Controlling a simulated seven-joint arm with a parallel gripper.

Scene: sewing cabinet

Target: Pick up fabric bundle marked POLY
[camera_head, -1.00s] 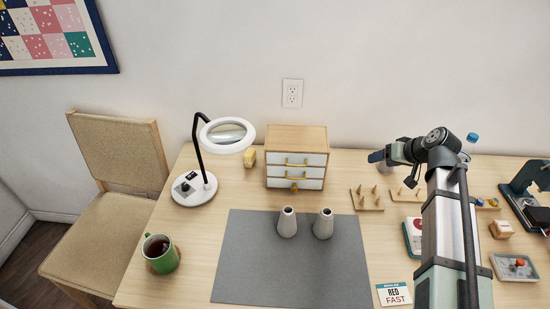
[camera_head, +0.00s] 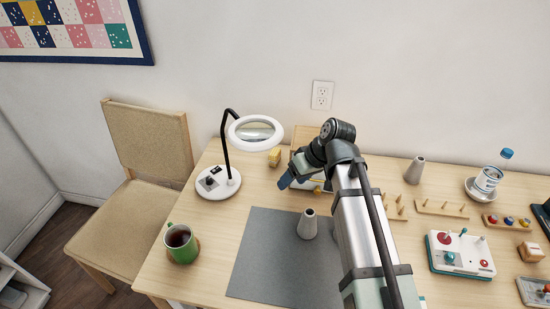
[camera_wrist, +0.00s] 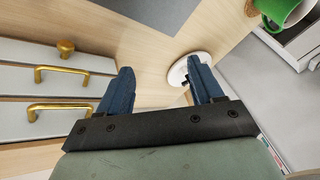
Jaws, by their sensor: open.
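I see no fabric bundle with a readable POLY mark in either view. My gripper (camera_head: 286,182) is open and empty, with blue fingers, in front of the small wooden cabinet (camera_head: 299,136). In the wrist view my gripper (camera_wrist: 163,82) has its fingers spread, with nothing between them but the tabletop and part of the lamp's base. The cabinet's white drawer fronts (camera_wrist: 30,78) with brass handles lie to the left in that view. My arm hides most of the cabinet in the head view. I cannot tell whether any drawer is open.
A green mug (camera_head: 181,243) is at the front left. Peg boards (camera_head: 441,209) and a control box (camera_head: 460,255) are at right.

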